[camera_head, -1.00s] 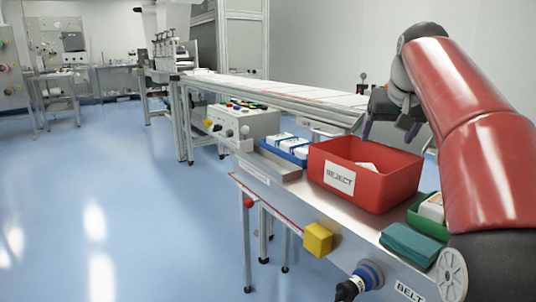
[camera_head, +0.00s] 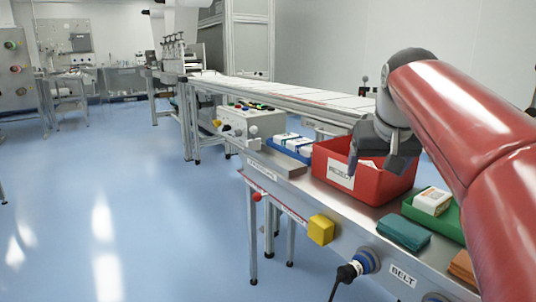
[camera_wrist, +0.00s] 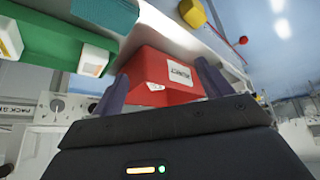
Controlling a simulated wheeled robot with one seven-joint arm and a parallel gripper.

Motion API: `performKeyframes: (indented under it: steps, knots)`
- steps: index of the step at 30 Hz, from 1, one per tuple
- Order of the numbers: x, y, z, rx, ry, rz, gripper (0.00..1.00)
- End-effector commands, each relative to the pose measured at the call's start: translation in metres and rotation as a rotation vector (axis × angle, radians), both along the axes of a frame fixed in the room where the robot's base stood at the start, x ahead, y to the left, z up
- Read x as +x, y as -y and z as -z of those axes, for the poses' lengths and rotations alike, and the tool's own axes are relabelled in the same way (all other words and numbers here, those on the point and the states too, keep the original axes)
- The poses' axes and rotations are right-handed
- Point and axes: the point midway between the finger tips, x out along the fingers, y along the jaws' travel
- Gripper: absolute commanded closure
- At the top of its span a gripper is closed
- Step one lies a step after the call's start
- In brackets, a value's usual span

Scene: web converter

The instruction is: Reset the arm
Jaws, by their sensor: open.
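My red arm comes in from the right in the head view. My gripper (camera_head: 374,170) hangs over the red reject bin (camera_head: 393,188), in front of part of its rim and label. In the wrist view my gripper (camera_wrist: 160,86) has its two dark fingers spread wide, with nothing between them. The red bin (camera_wrist: 160,62) shows beyond the fingertips, with a white item at its edge. The inside of the bin is mostly hidden by my gripper in the head view.
A green tray (camera_head: 446,212) with a white pack, a teal cloth (camera_head: 403,233) and a blue tray (camera_head: 291,152) of white packs share the steel bench. A yellow block (camera_head: 321,229) sticks out at its front. A conveyor (camera_head: 290,92) runs behind. The blue floor at left is clear.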

Motion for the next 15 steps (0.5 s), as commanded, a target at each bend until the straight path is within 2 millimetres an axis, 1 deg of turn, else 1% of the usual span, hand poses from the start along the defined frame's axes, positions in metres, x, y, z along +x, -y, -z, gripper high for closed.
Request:
performKeyframes:
  steps: [1,2,5,6,8,9,11,12,15]
  knots:
    - [-0.015,-0.008,0.004,-0.004,-0.003,-0.008,0.22]
    - [-0.023,-0.012,0.008,-0.004,-0.006,-0.012,0.22]
    - [-0.059,-0.027,0.029,-0.007,-0.013,-0.027,0.22]
    - [-0.076,-0.032,0.041,-0.007,-0.016,-0.034,0.22]
    - [-0.101,-0.039,0.061,-0.004,-0.021,-0.044,0.22]
    - [-0.117,-0.042,0.075,0.000,-0.024,-0.051,0.22]
    - [-0.141,-0.047,0.097,0.006,-0.029,-0.062,0.22]
    - [-0.155,-0.049,0.111,0.010,-0.032,-0.069,0.22]
    - [-0.185,-0.054,0.144,0.022,-0.037,-0.084,0.22]
